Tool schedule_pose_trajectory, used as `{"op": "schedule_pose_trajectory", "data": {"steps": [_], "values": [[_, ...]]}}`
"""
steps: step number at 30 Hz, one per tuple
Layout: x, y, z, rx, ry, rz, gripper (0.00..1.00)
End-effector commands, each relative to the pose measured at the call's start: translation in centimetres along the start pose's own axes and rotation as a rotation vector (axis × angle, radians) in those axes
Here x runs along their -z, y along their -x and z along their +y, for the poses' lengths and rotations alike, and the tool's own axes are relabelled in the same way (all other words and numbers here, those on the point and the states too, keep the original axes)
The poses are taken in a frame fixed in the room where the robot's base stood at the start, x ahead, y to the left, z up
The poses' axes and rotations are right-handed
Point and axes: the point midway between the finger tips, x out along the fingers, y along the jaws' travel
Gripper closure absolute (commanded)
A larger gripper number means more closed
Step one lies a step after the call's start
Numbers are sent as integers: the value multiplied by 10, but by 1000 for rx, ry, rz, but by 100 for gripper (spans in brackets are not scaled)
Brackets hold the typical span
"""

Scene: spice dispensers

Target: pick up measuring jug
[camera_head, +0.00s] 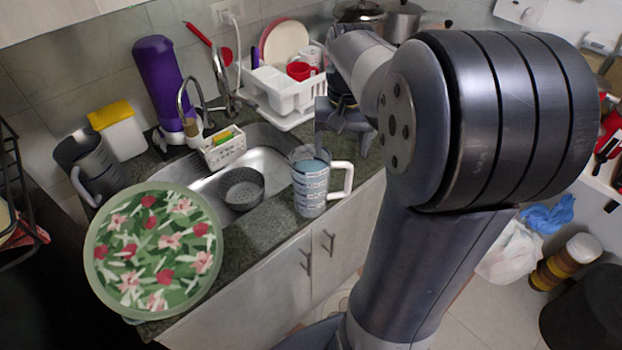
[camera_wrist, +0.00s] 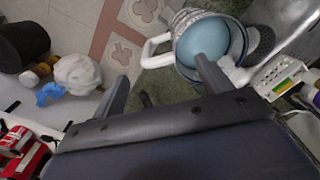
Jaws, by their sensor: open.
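The measuring jug (camera_head: 311,190) is a grey-blue cylinder with dark bands and a white handle (camera_head: 346,182). It stands upright on the counter edge beside the sink. The wrist view looks down on the jug (camera_wrist: 188,16), with a smooth light-blue surface showing in its mouth and its handle (camera_wrist: 153,54) to the left. My gripper (camera_head: 338,138) is above the jug, open and empty. In the wrist view its fingers (camera_wrist: 160,76) are spread, the right one overlapping the jug's mouth and the left one beyond the handle. Contact cannot be told.
A floral round tray (camera_head: 155,250) and a dark strainer (camera_head: 241,188) are left of the jug. A white caddy (camera_head: 224,150) and dish rack (camera_head: 280,95) stand behind. A grey jug-like container (camera_head: 90,165) stands far left. The floor (camera_wrist: 75,15) lies beyond the counter.

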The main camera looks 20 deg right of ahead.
Motion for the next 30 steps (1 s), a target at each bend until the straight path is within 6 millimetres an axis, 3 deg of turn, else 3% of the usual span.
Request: {"op": "schedule_pose_trajectory", "data": {"steps": [18, 27, 30], "values": [[2, -73, 6, 0, 1, -2, 26], [3, -78, 6, 0, 1, 1, 26], [3, -78, 6, 0, 1, 1, 35]]}}
